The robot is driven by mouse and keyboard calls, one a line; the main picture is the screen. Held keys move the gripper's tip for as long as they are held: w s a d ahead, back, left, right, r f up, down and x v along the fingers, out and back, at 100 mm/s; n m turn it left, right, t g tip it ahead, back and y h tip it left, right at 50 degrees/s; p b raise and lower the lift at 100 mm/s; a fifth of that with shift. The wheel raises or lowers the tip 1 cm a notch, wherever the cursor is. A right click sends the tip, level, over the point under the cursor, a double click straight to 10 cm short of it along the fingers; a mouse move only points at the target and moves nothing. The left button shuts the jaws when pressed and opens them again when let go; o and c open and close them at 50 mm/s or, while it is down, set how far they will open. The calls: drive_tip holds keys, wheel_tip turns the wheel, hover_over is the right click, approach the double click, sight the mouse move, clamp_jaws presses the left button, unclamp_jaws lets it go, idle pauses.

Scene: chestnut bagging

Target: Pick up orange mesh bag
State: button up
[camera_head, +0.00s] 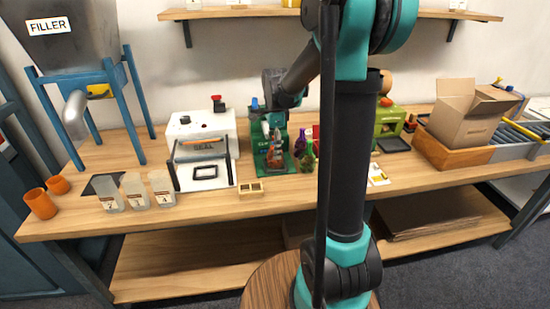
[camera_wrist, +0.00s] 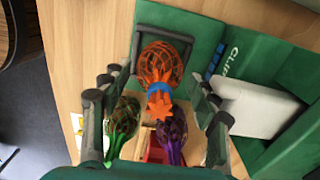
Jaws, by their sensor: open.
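The orange mesh bag (camera_wrist: 158,62) is round, filled with brown contents and tied with a blue band below an orange ruffled top. It sits on a dark tray of the green clipper machine (camera_wrist: 185,25). In the head view the orange bag (camera_head: 275,158) shows at the front of that green machine, below the end of my arm. My gripper (camera_wrist: 155,82) is open, with one finger on each side of the bag's neck and gaps on both sides. A green mesh bag (camera_wrist: 124,116) and a purple mesh bag (camera_wrist: 172,132) are nearer the wrist camera.
A white sealing machine (camera_head: 200,130) stands left of the clipper. Clear cups (camera_head: 134,190) and orange cups (camera_head: 40,203) stand farther left. A small wooden tray (camera_head: 251,190) lies in front. A cardboard box (camera_head: 465,110) is at the right. A shelf (camera_head: 430,14) runs above.

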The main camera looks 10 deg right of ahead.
drive_tip(key=shift+f, duration=0.4)
drive_tip(key=c, duration=1.1)
drive_tip(key=shift+o, duration=0.2)
drive_tip(key=shift+r, duration=0.1)
